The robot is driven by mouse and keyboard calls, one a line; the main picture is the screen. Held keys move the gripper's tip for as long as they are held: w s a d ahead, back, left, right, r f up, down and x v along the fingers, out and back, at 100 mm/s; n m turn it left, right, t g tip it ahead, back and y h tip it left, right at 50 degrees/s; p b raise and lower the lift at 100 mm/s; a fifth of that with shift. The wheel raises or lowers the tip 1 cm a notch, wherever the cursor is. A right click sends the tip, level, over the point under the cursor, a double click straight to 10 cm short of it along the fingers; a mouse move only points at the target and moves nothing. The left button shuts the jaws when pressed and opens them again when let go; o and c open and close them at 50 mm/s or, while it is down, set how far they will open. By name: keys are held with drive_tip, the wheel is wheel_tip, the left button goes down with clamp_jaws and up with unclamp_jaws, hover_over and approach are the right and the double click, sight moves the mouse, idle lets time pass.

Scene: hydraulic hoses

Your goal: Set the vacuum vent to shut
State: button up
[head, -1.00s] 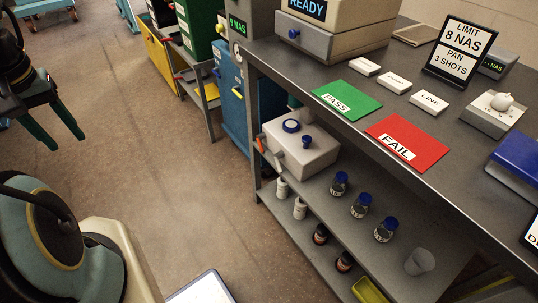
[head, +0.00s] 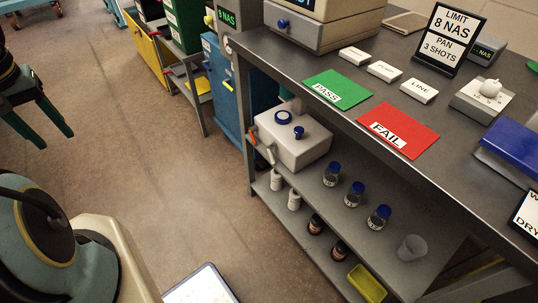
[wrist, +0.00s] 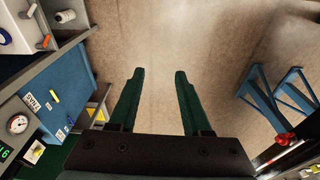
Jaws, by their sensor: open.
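A pale grey box (head: 300,148) with a blue ring and a blue knob on top sits on the bench's lower shelf. An orange lever (head: 253,135) and a white lever (head: 271,155) stick out of its left side. Which part is the vacuum vent I cannot read from the frames. In the wrist view the box (wrist: 22,22) shows at the upper left with its orange lever (wrist: 43,42). My gripper (head: 52,144) is at the left edge of the head view, far from the box. In the wrist view my gripper (wrist: 159,73) is open and empty above the floor.
The bench top (head: 300,63) holds a green PASS card (head: 338,88), a red FAIL card (head: 398,130) and a scale (head: 484,98). Several bottles and a yellow tray (head: 367,283) stand near the box. A blue cabinet (head: 222,85) is behind. The floor between is clear.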

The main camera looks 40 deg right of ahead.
drive_tip(key=shift+c, duration=0.2)
drive_tip(key=shift+w+d+f, duration=0.15)
drive_tip(key=shift+d+f, duration=0.05)
drive_tip(key=shift+d, duration=0.1)
drive_tip(key=shift+c, duration=0.8)
drive_tip(key=w+d+f+m+b, duration=0.1)
drive_tip(key=d+f, duration=0.2)
drive_tip(key=d, duration=0.1)
drive_tip(key=w+d+f+m+h+b, duration=0.1)
drive_tip(key=w+d+f, duration=0.1)
drive_tip(key=d, duration=0.3)
drive_tip(key=w+d+f+m+h+b, duration=0.1)
drive_tip(key=d+f, duration=0.3)
drive_tip(key=d, duration=0.1)
drive_tip(key=shift+w+d+t, duration=0.25)
drive_tip(key=shift+w+t, duration=0.05)
drive_tip(key=shift+w, duration=0.1)
drive_tip(key=shift+c, duration=0.3)
drive_tip(key=m+h+b, duration=0.2)
drive_tip(key=h+b, duration=0.1)
drive_tip(key=b, duration=0.2)
approach(271, 156)
drive_tip(key=x, duration=0.9)
drive_tip(key=shift+w, duration=0.1)
drive_tip(key=shift+c, duration=0.2)
clamp_jaws()
